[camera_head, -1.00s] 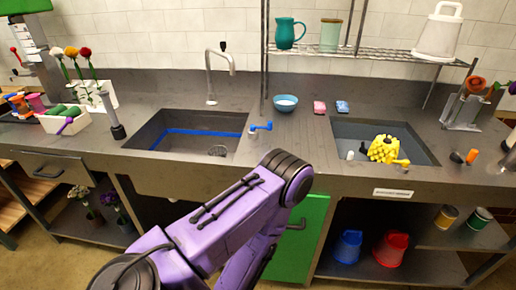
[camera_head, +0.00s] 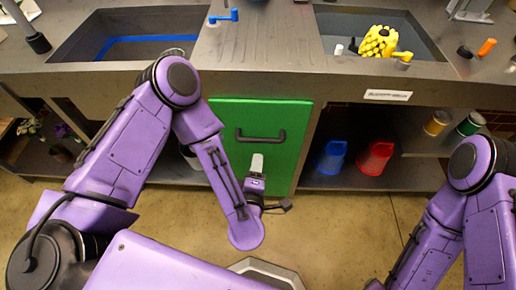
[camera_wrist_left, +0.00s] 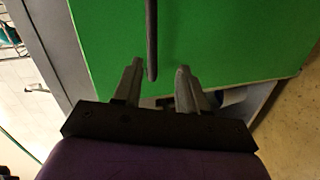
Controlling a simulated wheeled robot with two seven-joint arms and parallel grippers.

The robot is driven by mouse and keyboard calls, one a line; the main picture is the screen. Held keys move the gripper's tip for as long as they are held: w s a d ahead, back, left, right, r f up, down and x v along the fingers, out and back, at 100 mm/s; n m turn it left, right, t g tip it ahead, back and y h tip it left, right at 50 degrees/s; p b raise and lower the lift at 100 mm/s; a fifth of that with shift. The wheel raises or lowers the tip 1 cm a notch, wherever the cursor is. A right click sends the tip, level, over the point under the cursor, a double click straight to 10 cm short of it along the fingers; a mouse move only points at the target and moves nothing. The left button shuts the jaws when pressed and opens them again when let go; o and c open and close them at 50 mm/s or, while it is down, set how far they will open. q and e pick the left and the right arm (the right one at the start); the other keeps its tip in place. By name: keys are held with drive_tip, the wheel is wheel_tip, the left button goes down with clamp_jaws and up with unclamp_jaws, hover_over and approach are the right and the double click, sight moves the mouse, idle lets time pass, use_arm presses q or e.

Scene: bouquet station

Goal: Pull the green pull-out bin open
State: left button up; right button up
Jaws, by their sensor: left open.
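The green bin front (camera_head: 290,150) sits under the counter, below the space between the two sinks, and looks flush. Its dark bar handle (camera_head: 261,134) is near the top middle. My left gripper (camera_head: 257,160) is in front of the panel, just below the handle in the head view. In the left wrist view, the open fingers (camera_wrist_left: 157,68) point at the green panel (camera_wrist_left: 225,40), and the dark handle (camera_wrist_left: 152,35) runs between their tips. I cannot tell whether they touch it. My right arm is at the right edge; its gripper is out of view.
A blue bucket (camera_head: 331,158) and a red bucket (camera_head: 376,157) stand on the low shelf right of the bin. Cans (camera_head: 437,122) stand farther right. The counter edge (camera_head: 270,86) overhangs the panel. The floor (camera_head: 330,225) before it is clear apart from my arms.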

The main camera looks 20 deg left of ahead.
sight(259, 142)
use_arm(q)
drive_tip(key=w+a+n, duration=0.1)
drive_tip(key=w, duration=0.2)
drive_tip(key=w+f, duration=0.1)
drive_tip(key=w, duration=0.3)
drive_tip(key=w+a+n+y, duration=0.1)
drive_tip(key=w, duration=0.2)
drive_tip(key=shift+w+a+f+n, duration=0.15)
drive_tip(key=shift+w+a+n, duration=0.1)
drive_tip(key=shift+a+n, duration=0.05)
clamp_jaws()
